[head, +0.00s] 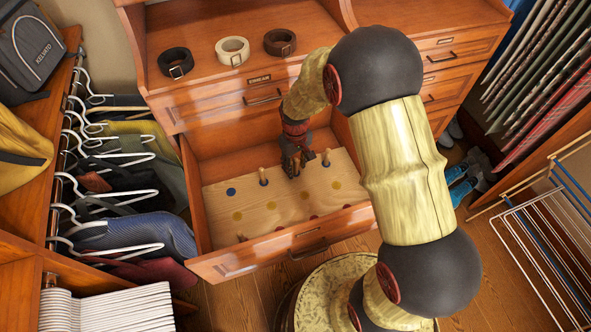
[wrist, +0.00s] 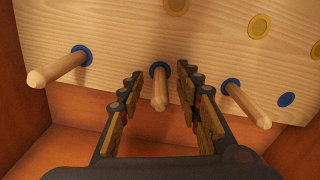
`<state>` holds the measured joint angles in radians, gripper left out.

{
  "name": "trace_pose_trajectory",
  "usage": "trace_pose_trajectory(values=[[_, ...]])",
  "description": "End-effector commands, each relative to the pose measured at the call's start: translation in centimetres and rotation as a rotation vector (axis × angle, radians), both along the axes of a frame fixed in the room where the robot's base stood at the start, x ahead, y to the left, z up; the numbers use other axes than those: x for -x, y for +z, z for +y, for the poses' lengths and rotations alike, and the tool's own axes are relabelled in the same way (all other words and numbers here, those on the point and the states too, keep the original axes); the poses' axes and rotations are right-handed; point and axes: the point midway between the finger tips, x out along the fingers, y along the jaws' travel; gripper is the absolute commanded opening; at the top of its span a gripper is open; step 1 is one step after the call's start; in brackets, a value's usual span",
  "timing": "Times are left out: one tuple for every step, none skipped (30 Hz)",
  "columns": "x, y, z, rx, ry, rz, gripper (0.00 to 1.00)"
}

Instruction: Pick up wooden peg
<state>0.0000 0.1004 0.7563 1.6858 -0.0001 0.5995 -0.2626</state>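A pale wooden board (head: 262,205) with coloured dots lies in the open drawer, and wooden pegs stand up from it. In the wrist view, three pegs stand in blue-ringed holes: a left peg (wrist: 58,69), a middle peg (wrist: 159,92) and a right peg (wrist: 248,106). My gripper (wrist: 160,74) is open, with one finger on each side of the middle peg and a visible gap to it. In the head view, my gripper (head: 296,170) points down over the board's back edge and hides part of it. One peg (head: 263,177) stands left of it and another (head: 326,159) right of it.
The drawer front (head: 285,247) and its orange-brown walls surround the board. Above it, three rolled belts lie on a shelf, including a white belt (head: 232,50). Hanging clothes (head: 135,235) are close on the left. A drying rack (head: 550,250) stands at right.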

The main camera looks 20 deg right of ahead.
Motion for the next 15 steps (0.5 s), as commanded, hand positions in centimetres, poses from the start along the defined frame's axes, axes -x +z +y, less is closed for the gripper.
trace_pose_trajectory(values=[[-0.04,0.12,0.0,0.0,0.0,-0.001,0.34],[-0.04,0.14,0.01,0.0,0.0,-0.001,0.34],[-0.03,0.15,0.01,0.0,0.0,-0.001,0.34],[-0.03,0.15,0.01,0.0,0.0,-0.001,0.34],[-0.03,0.16,0.01,0.0,0.0,-0.001,0.32],[-0.03,0.16,0.01,0.0,0.0,-0.001,0.3],[-0.03,0.16,0.01,0.0,0.0,-0.001,0.28],[-0.03,0.16,0.01,0.0,0.0,-0.001,0.26],[-0.02,0.16,0.01,0.0,0.0,0.0,0.24],[-0.02,0.16,0.01,0.0,0.0,0.0,0.22],[-0.02,0.16,0.01,0.0,0.0,0.0,0.21],[-0.02,0.16,0.01,0.0,0.0,0.0,0.18],[-0.02,0.16,0.01,0.0,0.0,0.0,0.17],[-0.02,0.16,0.01,0.0,0.0,0.0,0.15],[-0.02,0.16,0.01,0.0,0.0,0.0,0.13]])
